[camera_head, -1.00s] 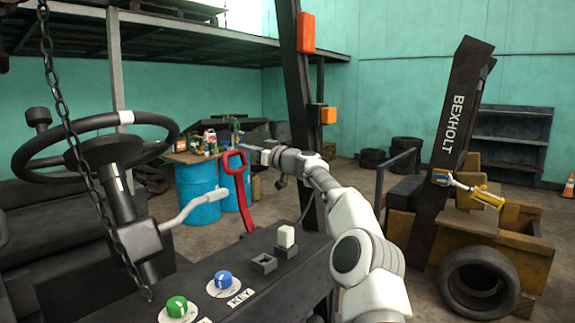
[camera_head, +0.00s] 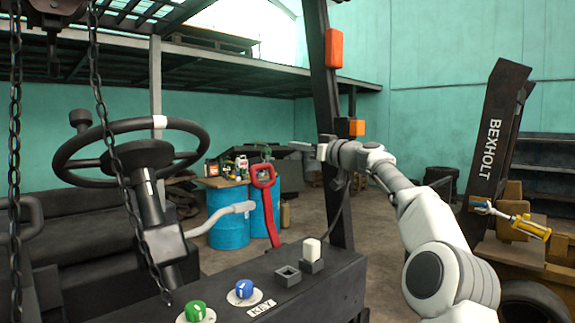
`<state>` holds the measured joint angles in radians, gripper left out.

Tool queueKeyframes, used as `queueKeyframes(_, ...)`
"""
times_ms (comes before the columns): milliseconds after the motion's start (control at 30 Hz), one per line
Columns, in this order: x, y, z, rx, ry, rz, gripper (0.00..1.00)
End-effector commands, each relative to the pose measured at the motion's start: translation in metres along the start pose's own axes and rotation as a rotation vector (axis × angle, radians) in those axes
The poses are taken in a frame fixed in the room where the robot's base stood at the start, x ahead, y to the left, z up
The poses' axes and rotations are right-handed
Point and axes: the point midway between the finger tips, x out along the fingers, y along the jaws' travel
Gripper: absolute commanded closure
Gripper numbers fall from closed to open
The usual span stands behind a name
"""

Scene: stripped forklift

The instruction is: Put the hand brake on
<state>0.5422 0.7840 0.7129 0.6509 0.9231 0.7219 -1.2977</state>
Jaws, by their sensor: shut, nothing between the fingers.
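The hand brake appears to be the red lever (camera_head: 266,207) with a loop handle, standing up behind the black dashboard, its top leaning slightly left. Its foot is hidden behind the dashboard. My gripper (camera_head: 297,147) is at the end of the white arm, pointing left, a little right of and above the loop handle. It looks shut and empty. It appears apart from the lever, though its small dark fingertips are hard to make out against the background.
The steering wheel (camera_head: 130,150) and a grey column lever (camera_head: 222,216) are at left, with hanging chains (camera_head: 104,130). The dashboard carries a green knob (camera_head: 195,311), a blue knob (camera_head: 244,288) and a white rocker switch (camera_head: 312,250). A dark mast post (camera_head: 318,60) rises behind my gripper.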

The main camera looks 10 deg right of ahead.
Motion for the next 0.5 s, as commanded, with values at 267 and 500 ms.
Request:
queueKeyframes(267, -0.023, 0.0, -0.015, 0.0, 0.0, 0.0, 1.0)
queueKeyframes(500, -0.024, 0.0, -0.017, 0.001, -0.001, -0.001, 1.0)
